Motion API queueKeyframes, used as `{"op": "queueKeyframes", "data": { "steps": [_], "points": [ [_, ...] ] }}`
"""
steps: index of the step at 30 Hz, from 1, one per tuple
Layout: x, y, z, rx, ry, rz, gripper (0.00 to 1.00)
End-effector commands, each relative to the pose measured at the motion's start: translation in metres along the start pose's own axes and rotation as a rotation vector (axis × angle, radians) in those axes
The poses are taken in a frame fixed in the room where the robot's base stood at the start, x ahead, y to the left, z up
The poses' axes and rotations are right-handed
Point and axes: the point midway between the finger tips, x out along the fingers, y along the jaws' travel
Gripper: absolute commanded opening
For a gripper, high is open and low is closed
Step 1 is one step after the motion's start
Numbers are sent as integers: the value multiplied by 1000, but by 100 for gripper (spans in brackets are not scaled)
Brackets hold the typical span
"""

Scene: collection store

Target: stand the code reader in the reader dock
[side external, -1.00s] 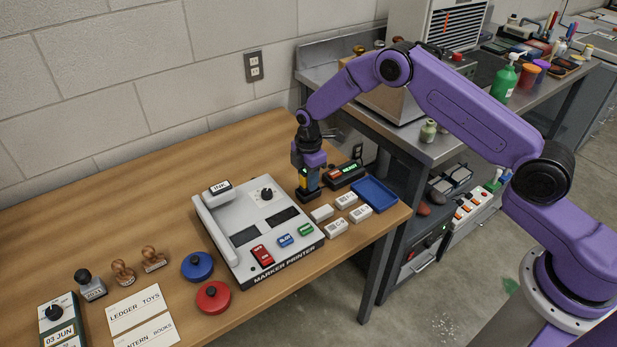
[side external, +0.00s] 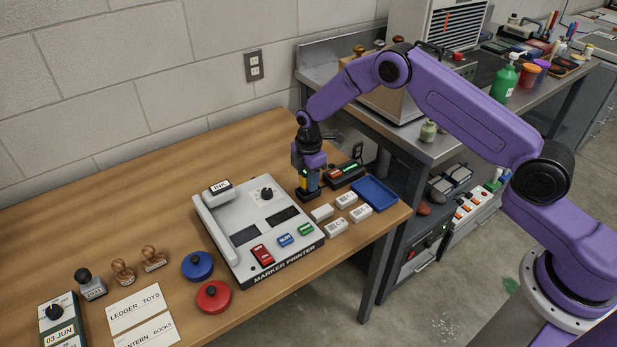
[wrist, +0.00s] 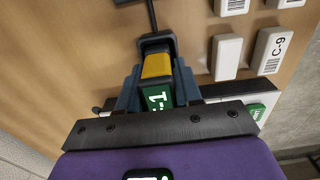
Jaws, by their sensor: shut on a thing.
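My gripper (side external: 308,178) points down at the back right of the wooden table, shut on the code reader (side external: 304,184). The reader has a yellow body with dark parts. In the wrist view the yellow reader (wrist: 157,66) sits between my two fingers, with a green label ending in "-1" beside it. The reader is upright, its lower end at a dark, block-like base (side external: 308,195) on the table, which looks like the reader dock. The fingers and reader hide much of this base, so I cannot tell how fully the reader is seated.
The marker printer (side external: 283,262) stands close in front and left. A black device with small lit displays (side external: 345,176) is just behind right. White labelled blocks (side external: 336,228) and a blue tray (side external: 376,195) lie to the right, near the table edge. The table's back left is clear.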

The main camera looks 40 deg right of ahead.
Motion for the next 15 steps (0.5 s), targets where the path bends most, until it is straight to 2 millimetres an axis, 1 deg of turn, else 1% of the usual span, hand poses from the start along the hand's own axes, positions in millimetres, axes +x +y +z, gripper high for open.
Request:
{"op": "queueKeyframes", "data": {
  "steps": [11,12,15],
  "points": [
    [7,0,0,0,0,0,15],
    [6,0,0,0,0,1,45],
    [6,0,0,0,0,0,45]
  ]
}}
